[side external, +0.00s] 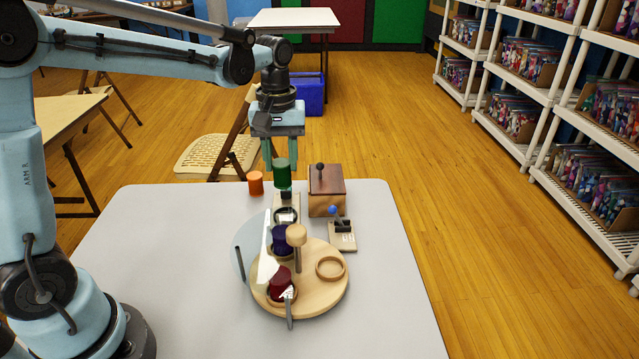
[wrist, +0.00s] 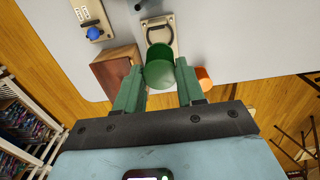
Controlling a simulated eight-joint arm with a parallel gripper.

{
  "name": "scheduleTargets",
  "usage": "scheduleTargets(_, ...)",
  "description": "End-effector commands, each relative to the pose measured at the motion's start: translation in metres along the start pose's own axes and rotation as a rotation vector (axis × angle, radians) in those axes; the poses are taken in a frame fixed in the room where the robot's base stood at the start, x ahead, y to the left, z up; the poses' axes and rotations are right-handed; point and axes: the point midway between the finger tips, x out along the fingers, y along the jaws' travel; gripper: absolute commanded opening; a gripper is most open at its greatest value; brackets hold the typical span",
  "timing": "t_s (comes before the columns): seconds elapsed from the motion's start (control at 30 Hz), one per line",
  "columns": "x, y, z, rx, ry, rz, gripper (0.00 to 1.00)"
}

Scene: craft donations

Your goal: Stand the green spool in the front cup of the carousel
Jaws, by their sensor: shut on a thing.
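My gripper (side external: 281,166) is shut on the green spool (side external: 282,176), which is upright between the fingers. The wrist view shows the spool (wrist: 159,68) between both fingers. The spool is at the far side of the table, by a small plate with a dark loop (side external: 286,213); I cannot tell how high above it. The round wooden carousel (side external: 312,303) is nearer the side camera. One cup holds a dark blue spool (side external: 281,242), another a dark red spool (side external: 281,285). The cup on the right (side external: 330,267) is an empty ring.
A wooden post with a round knob (side external: 297,235) rises from the carousel. A clear and white guard (side external: 265,265) stands at its left. An orange spool (side external: 255,183), a brown box with a black knob (side external: 327,190) and a blue-knobbed switch (side external: 334,211) are nearby. The table's left part is clear.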

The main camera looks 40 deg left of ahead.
Motion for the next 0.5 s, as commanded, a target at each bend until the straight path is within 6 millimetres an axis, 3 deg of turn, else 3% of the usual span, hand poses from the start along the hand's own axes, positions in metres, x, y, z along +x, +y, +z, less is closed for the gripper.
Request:
scheduleTargets(0.27,-0.04,0.001,0.002,0.001,0.0,0.0,0.19)
scheduleTargets(0.5,-0.038,0.037,0.049,0.008,0.0,0.0,0.19)
